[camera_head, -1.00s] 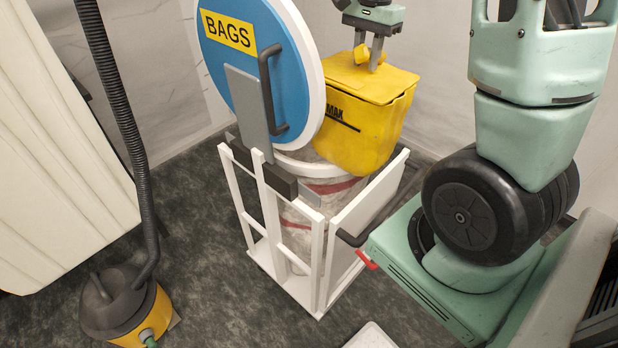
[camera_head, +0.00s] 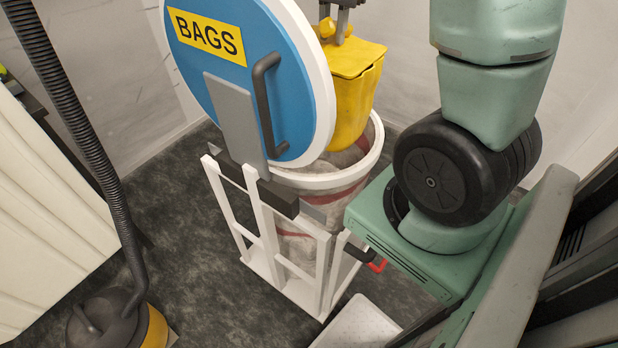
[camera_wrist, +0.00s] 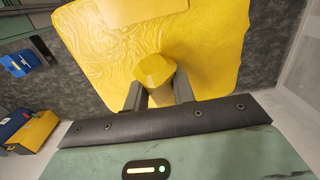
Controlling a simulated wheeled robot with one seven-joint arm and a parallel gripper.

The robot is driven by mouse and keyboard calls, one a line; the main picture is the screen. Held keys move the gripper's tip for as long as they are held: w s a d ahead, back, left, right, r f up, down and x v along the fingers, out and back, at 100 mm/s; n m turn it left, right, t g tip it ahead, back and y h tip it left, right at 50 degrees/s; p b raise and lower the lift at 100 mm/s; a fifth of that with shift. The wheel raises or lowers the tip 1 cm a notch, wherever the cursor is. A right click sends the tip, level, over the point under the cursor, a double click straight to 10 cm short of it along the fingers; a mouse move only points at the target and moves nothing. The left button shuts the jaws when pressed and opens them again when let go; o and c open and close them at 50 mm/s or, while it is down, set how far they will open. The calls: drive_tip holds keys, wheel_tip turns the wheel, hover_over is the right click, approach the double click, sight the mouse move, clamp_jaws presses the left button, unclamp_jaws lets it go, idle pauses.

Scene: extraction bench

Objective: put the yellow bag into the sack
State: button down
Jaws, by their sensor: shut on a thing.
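The yellow bag (camera_head: 352,98) hangs upright from my gripper (camera_head: 336,28), which is shut on the yellow knot at its top. The wrist view shows the bag's creased top (camera_wrist: 205,40) and the knot (camera_wrist: 155,74) between the fingers. The sack (camera_head: 300,248) is pale and translucent with red stripes, and stands under a round white rim (camera_head: 370,158). The bag's lower end shows over the mouth, near the rim's back. I cannot tell whether it is below rim level. The blue lid (camera_head: 232,105) marked BAGS stands open and hides the mouth's left part.
A white frame (camera_head: 268,225) surrounds the sack. A vacuum cleaner (camera_head: 108,322) with a black hose (camera_head: 85,130) stands at left, by a cream pleated surface (camera_head: 50,210). A white slab (camera_head: 358,326) lies low at the front. Dark floor (camera_head: 185,240) is open between vacuum and frame.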

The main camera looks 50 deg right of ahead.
drive_tip(key=shift+w+d, duration=0.15)
drive_tip(key=shift+w, duration=0.35)
drive_tip(key=shift+s+f+b, duration=0.15)
drive_tip(key=shift+f+b, duration=0.3)
drive_tip(key=shift+f, duration=0.1)
wheel_tip(320, 180, down, 31)
drive_tip(key=b, duration=0.8)
drive_tip(key=c, duration=1.2)
unclamp_jaws()
drive_tip(key=shift+o, duration=0.2)
drive_tip(key=shift+r, duration=0.1)
